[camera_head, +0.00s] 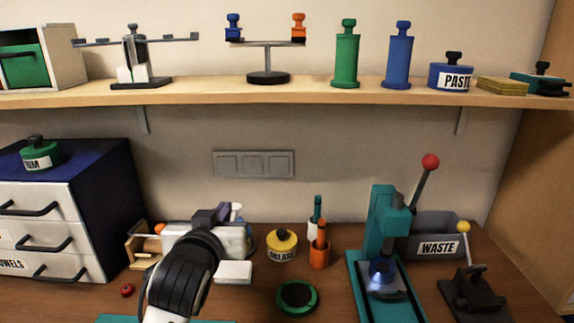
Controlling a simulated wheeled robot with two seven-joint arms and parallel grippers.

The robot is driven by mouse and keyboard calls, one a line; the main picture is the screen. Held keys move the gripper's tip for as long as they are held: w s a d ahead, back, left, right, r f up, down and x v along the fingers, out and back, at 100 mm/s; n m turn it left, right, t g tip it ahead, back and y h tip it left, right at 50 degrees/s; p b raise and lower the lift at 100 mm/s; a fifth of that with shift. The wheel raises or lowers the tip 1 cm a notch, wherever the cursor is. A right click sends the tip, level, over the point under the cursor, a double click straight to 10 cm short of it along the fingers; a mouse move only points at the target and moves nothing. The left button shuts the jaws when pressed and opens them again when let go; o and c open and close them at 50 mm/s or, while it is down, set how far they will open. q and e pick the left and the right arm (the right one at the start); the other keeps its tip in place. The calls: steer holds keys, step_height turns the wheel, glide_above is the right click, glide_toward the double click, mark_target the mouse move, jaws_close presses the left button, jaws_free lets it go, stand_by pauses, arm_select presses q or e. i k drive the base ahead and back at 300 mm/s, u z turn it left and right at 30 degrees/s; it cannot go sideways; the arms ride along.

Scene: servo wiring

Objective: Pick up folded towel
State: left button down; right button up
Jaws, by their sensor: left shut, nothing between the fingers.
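The bottom drawer (18,272) of the cabinet at left is shut and carries a partly cut-off label reading "OWELS". My right gripper is not in view.
The shelf (300,92) holds a balance stand, green and blue cylinders, and a PASTE jar (451,74). On the table stand a yellow-lidded jar (282,244), a teal press (385,250) with a red-knobbed lever, and a WASTE bin (440,238).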

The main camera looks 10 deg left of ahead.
mark_target(228, 271)
steer(key=k, duration=1.5)
